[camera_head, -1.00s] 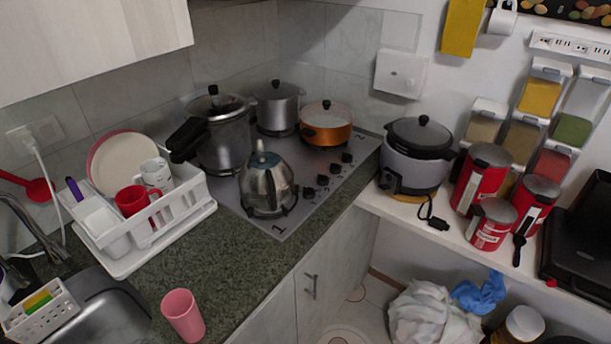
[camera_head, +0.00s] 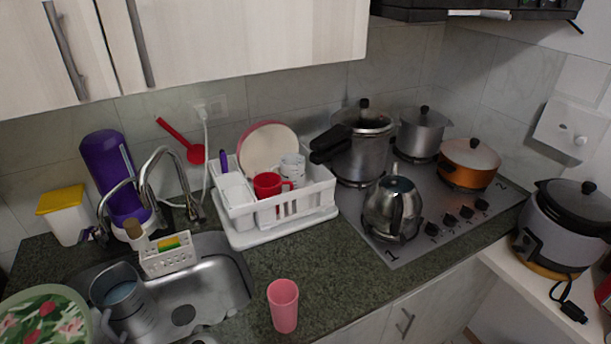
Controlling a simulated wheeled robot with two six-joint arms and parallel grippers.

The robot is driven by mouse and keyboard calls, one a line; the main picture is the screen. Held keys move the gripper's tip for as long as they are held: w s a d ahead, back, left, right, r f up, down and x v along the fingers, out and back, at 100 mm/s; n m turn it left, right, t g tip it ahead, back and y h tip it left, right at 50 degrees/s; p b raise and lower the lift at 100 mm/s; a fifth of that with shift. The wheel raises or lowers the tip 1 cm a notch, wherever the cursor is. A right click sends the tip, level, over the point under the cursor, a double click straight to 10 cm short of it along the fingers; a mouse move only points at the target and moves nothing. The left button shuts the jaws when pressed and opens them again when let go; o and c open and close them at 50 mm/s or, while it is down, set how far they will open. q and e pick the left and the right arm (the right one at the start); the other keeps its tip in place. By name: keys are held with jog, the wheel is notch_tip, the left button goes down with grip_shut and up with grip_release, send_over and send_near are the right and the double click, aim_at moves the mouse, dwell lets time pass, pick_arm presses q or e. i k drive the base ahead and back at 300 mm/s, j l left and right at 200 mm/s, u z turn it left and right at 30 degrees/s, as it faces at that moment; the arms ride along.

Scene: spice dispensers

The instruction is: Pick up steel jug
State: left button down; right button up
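A steel jug (camera_head: 123,304) with a handle stands in the left part of the metal sink (camera_head: 219,291), at the lower left of the head view. Its open top faces up and shows a bluish inside. A shiny steel kettle (camera_head: 392,210) is a separate thing on the stove. Neither of my grippers shows in the head view.
A green floral round item (camera_head: 43,322) lies left of the jug and close to it. A faucet (camera_head: 150,178) and a sponge caddy (camera_head: 167,259) stand behind the sink. A pink cup (camera_head: 283,305) and a white dish rack (camera_head: 292,217) are to its right. Cabinets (camera_head: 240,40) hang above.

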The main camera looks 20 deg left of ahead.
aim_at(120, 293)
jog(key=u, duration=1.95)
